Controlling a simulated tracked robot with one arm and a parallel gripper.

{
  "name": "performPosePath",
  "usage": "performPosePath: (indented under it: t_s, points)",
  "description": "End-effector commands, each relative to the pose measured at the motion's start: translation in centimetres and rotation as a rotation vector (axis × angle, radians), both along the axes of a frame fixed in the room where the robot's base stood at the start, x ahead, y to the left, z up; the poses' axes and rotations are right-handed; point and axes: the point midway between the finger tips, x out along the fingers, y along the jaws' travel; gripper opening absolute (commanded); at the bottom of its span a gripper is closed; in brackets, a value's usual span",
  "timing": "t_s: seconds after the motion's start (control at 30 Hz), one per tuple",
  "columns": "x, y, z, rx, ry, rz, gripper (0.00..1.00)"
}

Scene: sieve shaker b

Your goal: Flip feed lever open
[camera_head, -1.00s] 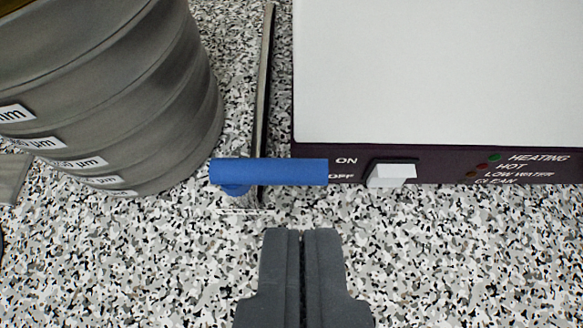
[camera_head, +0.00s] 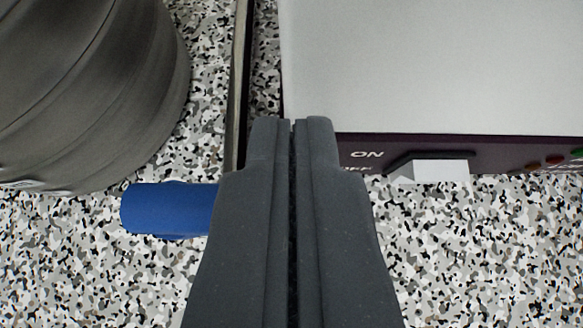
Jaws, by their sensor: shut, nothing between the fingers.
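The feed lever is a blue horizontal handle (camera_head: 165,210) left of centre, beside a thin upright post or plate (camera_head: 240,80). My gripper (camera_head: 291,120) is shut and empty, in the middle of the view. It covers the right part of the blue handle. I cannot tell whether my fingers touch the handle or only pass in front of it. The fingertips show over the lower left corner of the white box.
A stack of grey metal sieves (camera_head: 90,100) stands at the left. A white box (camera_head: 430,65) with a dark front panel and a white ON/OFF switch (camera_head: 428,171) is at the right. The speckled surface (camera_head: 480,260) is clear in front.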

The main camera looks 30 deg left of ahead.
Motion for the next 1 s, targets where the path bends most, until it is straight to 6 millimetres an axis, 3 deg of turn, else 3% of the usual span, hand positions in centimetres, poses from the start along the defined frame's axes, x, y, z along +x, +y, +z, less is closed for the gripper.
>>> performPosePath:
  t_s: [1.0]
  points:
    - [0.1,-1.1,-0.3,-0.002,0.0,-0.077,0.0]
